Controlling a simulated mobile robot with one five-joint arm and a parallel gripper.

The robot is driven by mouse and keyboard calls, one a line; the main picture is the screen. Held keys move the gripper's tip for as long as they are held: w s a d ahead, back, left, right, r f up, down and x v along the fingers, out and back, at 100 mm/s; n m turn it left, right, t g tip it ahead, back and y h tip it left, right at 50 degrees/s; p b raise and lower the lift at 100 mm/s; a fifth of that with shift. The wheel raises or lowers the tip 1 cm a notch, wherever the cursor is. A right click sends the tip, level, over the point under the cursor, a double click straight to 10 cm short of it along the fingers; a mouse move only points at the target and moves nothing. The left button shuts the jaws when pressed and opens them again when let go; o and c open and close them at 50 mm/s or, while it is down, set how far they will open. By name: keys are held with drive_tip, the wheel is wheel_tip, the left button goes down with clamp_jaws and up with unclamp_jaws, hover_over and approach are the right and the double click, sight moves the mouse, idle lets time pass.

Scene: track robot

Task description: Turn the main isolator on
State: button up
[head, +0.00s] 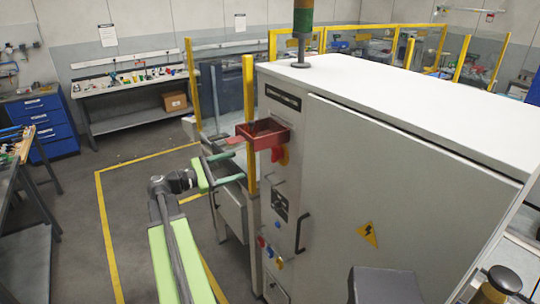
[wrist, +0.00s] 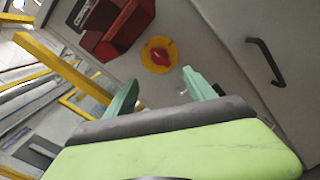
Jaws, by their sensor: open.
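The main isolator looks to be the red handle on a round yellow plate (wrist: 160,55), on the grey cabinet's panel. In the head view the isolator (head: 282,155) shows only partly, just below a red open box. In the wrist view its red handle sits slanted on the yellow plate; I cannot tell its switch position. My gripper (wrist: 160,91) has two green fingers, spread apart with nothing between them. The isolator is ahead of the gap between them. In the head view my gripper (head: 240,165) is left of the panel, apart from the isolator.
The red box (head: 262,133) juts out from the panel beside the isolator; it also shows in the wrist view (wrist: 118,28). A yellow post (head: 249,110) stands close to my gripper. A black door handle (head: 301,231) and small coloured buttons (head: 268,248) are lower down.

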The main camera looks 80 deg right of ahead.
sight(272, 155)
drive_tip(key=x, duration=1.5)
drive_tip(key=shift+d, duration=0.1)
